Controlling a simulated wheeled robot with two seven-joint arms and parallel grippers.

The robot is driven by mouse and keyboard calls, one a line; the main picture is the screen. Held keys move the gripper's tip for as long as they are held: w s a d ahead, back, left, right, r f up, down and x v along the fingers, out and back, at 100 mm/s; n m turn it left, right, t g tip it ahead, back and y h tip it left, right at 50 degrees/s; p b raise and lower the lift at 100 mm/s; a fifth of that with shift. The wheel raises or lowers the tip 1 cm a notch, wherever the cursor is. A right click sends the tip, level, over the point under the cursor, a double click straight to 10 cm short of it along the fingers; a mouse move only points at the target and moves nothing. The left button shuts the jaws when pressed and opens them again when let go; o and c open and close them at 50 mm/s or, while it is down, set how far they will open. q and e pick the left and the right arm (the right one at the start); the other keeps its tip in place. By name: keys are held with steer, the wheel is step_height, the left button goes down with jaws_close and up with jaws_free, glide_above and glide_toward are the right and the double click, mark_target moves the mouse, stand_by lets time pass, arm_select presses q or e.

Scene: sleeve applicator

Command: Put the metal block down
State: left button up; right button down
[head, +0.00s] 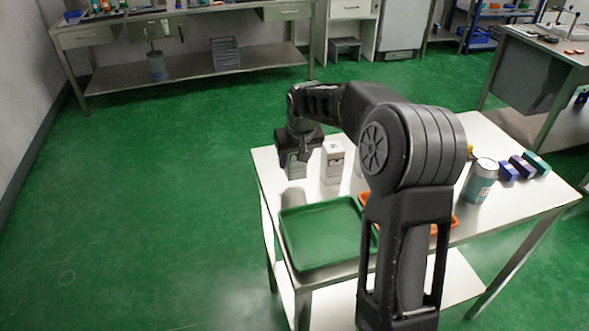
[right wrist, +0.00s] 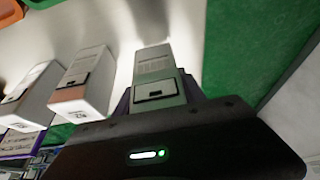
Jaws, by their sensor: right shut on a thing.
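The metal block (head: 296,170) is a small upright grey-green block at the left end of the white table (head: 265,165). My right gripper (head: 299,154) points down from above and is shut on it. In the right wrist view the block (right wrist: 158,88) shows between the dark fingers, with a pale label and a dark-outlined patch. A dark shadow or reflection lies on the table below it; I cannot tell whether its base touches the table. My left gripper is not in view.
A white carton (head: 332,162) stands just right of the block, with another (right wrist: 27,97) beside it. A green tray (head: 284,236) lies in front, with an orange tray (head: 455,219) partly behind my arm. A can (head: 480,182) and small boxes (head: 522,167) stand right.

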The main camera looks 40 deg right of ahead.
mark_target(294, 170)
steer(key=shift+f, duration=1.8)
steer(key=shift+f, duration=0.15)
steer(key=c, duration=0.7)
jaws_free()
